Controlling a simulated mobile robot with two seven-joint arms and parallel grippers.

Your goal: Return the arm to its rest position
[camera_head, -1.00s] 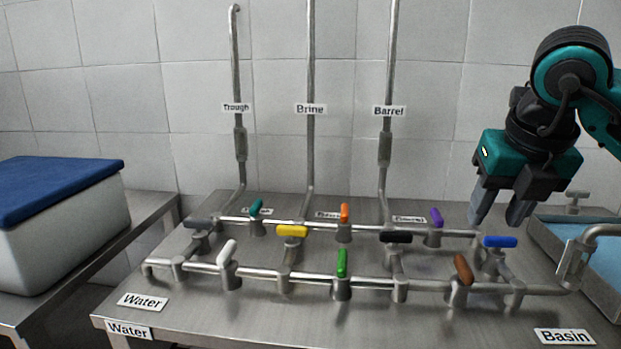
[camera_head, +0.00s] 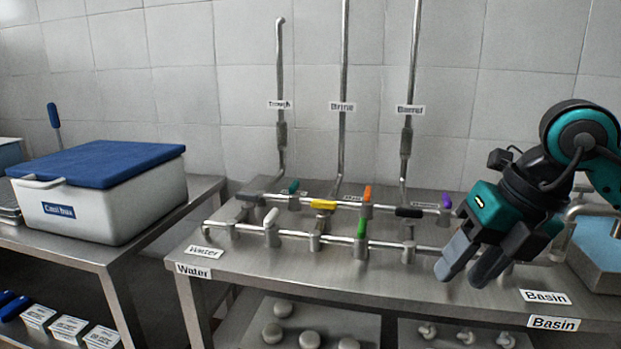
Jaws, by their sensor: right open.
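My right gripper (camera_head: 462,270) hangs in front of the right part of the pipe manifold, fingers pointing down and left. It is open and empty. The teal and black arm comes in from the right edge. The gripper hides the right end of the manifold, where the brown and blue handles do not show. The manifold (camera_head: 338,241) lies on a steel table (camera_head: 300,268) with white (camera_head: 271,218), yellow (camera_head: 323,204), green (camera_head: 361,228), orange (camera_head: 367,194), black (camera_head: 409,212) and purple (camera_head: 447,201) handles in view. My left gripper is not in view.
A white cool box (camera_head: 120,210) with a blue lid stands on a left-hand table. A blue-lined basin (camera_head: 600,245) is at the right. Vertical pipes (camera_head: 346,100) rise along the tiled wall. Lower shelves hold round pieces (camera_head: 272,333) and white boxes (camera_head: 70,328).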

